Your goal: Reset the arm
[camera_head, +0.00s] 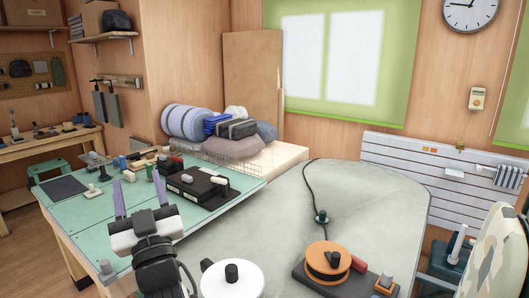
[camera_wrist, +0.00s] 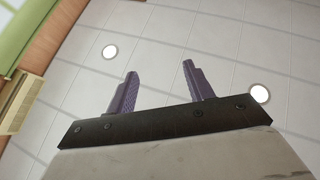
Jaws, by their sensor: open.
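My gripper (camera_head: 138,195) shows at the lower left of the head view, with its two purple fingers pointing up. The fingers are apart and nothing is between them. In the wrist view my gripper (camera_wrist: 158,85) is open and empty against a tiled ceiling (camera_wrist: 215,35) with round lights. In the head view the gripper is in front of the green-topped workbench (camera_head: 75,215); I cannot tell its exact height above it.
A black case (camera_head: 195,188) and small tools lie on the workbench. A grey rounded table (camera_head: 375,200) carries a black cord (camera_head: 309,185) and an orange-topped reel (camera_head: 328,261). A white spool (camera_head: 232,281) stands close to my arm.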

